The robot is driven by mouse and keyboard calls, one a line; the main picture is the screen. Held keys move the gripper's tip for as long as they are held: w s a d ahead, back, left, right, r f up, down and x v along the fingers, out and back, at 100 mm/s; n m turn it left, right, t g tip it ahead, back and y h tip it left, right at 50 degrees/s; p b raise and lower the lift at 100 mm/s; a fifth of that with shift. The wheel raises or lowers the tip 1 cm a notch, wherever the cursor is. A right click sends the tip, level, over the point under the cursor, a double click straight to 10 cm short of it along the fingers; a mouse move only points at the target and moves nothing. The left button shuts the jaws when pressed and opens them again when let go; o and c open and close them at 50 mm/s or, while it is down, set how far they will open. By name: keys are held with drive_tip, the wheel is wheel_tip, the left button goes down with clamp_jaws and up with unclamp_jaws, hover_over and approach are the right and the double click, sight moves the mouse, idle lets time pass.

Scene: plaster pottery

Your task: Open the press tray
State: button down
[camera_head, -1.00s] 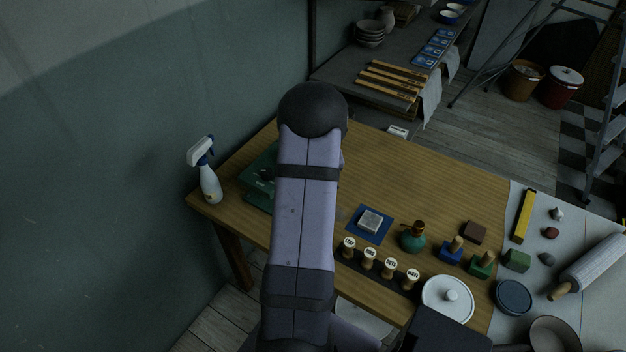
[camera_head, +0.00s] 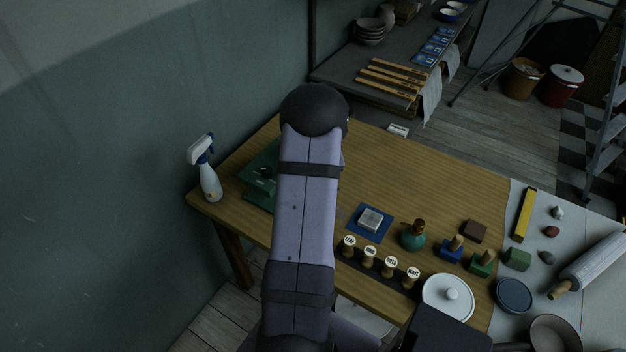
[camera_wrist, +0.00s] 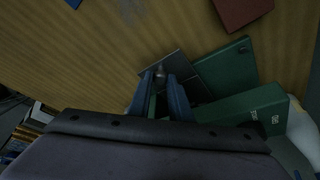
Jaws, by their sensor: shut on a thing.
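The green press (camera_head: 258,187) stands at the left end of the wooden table, partly hidden behind my arm in the head view. In the wrist view the green press body (camera_wrist: 226,70) is right of my gripper. A dark grey tray (camera_wrist: 176,62) sticks out from beside it, with a small knob-like handle (camera_wrist: 160,72) on it. My gripper (camera_wrist: 160,80) is shut on this handle, one blue-grey finger on each side. The head view does not show my gripper, which is behind my arm. How far the tray is out is hard to tell.
A spray bottle (camera_head: 208,182) stands at the table's left corner. The middle of the wooden table (camera_head: 400,180) is clear.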

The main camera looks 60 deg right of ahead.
drive_tip(key=s+b, duration=0.9)
drive_tip(key=s, duration=0.2)
drive_tip(key=shift+s+d, duration=0.1)
drive_tip(key=shift+s, duration=0.3)
drive_tip(key=c, duration=1.6)
unclamp_jaws()
drive_tip(key=shift+c, duration=0.2)
drive_tip(key=v, duration=0.7)
drive_tip(key=shift+r, duration=0.2)
